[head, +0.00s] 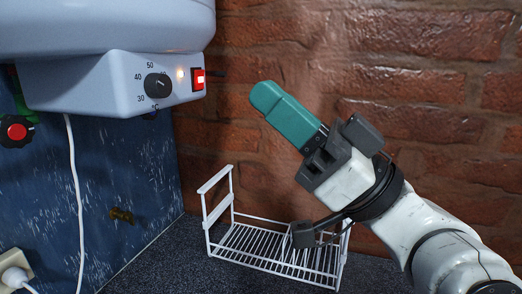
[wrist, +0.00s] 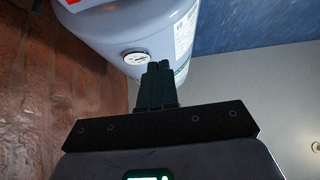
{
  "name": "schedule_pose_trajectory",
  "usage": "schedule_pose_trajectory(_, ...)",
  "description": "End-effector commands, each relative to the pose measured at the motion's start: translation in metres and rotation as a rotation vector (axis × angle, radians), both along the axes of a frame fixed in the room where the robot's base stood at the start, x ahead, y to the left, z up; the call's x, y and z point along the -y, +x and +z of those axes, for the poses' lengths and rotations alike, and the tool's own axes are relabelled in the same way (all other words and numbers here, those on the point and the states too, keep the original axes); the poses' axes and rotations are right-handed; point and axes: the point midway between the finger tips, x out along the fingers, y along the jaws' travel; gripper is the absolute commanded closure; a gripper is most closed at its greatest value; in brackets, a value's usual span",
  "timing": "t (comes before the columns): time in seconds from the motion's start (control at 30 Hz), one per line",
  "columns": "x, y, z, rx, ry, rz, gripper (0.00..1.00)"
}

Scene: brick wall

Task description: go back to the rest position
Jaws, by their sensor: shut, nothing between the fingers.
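My gripper (head: 264,97) has teal fingers closed together with nothing between them. In the head view it is raised in front of the brick wall, tilted up and to the left. Its tips are a little right of and below the lit red switch (head: 198,79) on the white heater (head: 110,82), apart from it in the picture. In the wrist view the dark closed fingers (wrist: 158,72) point toward the heater body (wrist: 150,25), which carries a round gauge (wrist: 136,57). How far the fingertips are from the heater I cannot tell.
A white wire rack (head: 270,252) stands on the dark speckled worktop (head: 180,262) below my gripper and seems empty. A temperature knob (head: 158,85) sits on the heater. A red valve handle (head: 16,131), a brass tap (head: 121,215) and a plugged socket (head: 14,272) are at left.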

Motion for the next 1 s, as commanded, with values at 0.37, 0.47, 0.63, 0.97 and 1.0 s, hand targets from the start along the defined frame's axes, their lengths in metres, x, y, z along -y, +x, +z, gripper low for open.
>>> schedule_pose_trajectory(0.37, 0.007, 0.023, -0.053, -0.111, -0.096, -0.092, 1.0)
schedule_pose_trajectory(0.47, 0.011, 0.032, -0.076, -0.159, -0.136, -0.128, 1.0)
schedule_pose_trajectory(0.63, 0.022, 0.046, -0.128, -0.27, -0.227, -0.207, 1.0)
schedule_pose_trajectory(0.97, 0.083, 0.047, -0.308, -0.686, -0.531, -0.448, 1.0)
schedule_pose_trajectory(1.0, 0.094, 0.041, -0.333, -0.749, -0.576, -0.481, 1.0)
